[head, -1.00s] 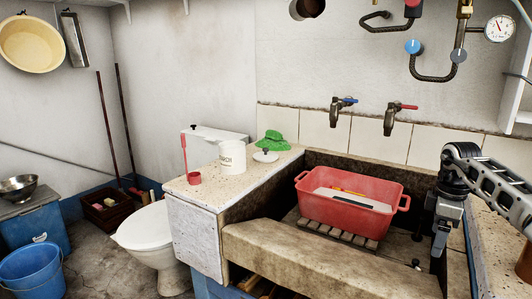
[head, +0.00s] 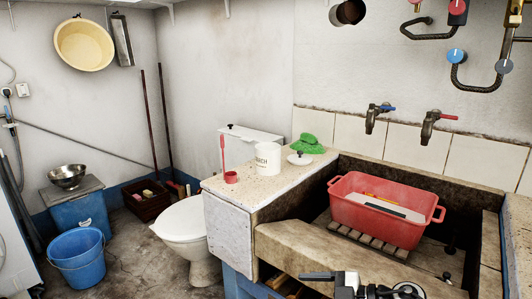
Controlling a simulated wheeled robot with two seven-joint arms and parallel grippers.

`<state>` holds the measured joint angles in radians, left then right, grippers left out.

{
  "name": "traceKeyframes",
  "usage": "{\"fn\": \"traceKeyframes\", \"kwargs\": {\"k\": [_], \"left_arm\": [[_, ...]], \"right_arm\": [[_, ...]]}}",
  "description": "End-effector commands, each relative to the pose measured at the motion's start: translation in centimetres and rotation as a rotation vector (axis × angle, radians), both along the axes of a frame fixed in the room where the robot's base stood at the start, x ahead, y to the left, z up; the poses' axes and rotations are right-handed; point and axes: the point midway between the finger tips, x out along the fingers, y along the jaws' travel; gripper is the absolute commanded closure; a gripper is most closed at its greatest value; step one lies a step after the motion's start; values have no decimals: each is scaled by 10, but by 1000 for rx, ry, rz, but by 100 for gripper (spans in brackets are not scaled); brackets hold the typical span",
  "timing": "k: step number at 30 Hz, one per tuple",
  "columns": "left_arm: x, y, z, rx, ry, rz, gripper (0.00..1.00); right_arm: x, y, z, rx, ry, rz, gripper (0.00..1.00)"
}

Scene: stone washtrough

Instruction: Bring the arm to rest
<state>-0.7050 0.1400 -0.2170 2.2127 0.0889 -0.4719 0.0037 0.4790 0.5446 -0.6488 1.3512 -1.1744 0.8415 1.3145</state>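My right gripper (head: 318,277) is at the bottom edge of the head view, in front of the stone trough's front wall (head: 330,258). It points left in the picture and is partly cut off by the frame. I see nothing held in it, but I cannot tell whether its fingers are apart. My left gripper is not in view. A red tub (head: 378,223) stands on a wooden slat rack (head: 365,240) inside the trough, apart from my gripper. A white, flat item and an orange-yellow stick lie in the tub.
The speckled counter (head: 262,190) holds a white canister (head: 267,158), a red cup (head: 231,177), a white lid (head: 299,158) and a green cloth (head: 306,144). Taps (head: 428,127) stick out above the trough. A toilet (head: 185,225) and blue bucket (head: 77,257) stand left.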

Motion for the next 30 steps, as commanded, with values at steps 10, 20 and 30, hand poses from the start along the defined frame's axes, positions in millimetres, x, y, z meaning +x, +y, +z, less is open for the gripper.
{"fn": "traceKeyframes", "kwargs": {"k": [10,20,30], "left_arm": [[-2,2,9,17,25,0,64],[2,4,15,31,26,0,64],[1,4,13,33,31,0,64]], "right_arm": [[-75,0,19,434,56,-758,21],[-190,-44,-42,189,516,-1117,21],[-209,-45,-49,145,583,-1122,21]]}}
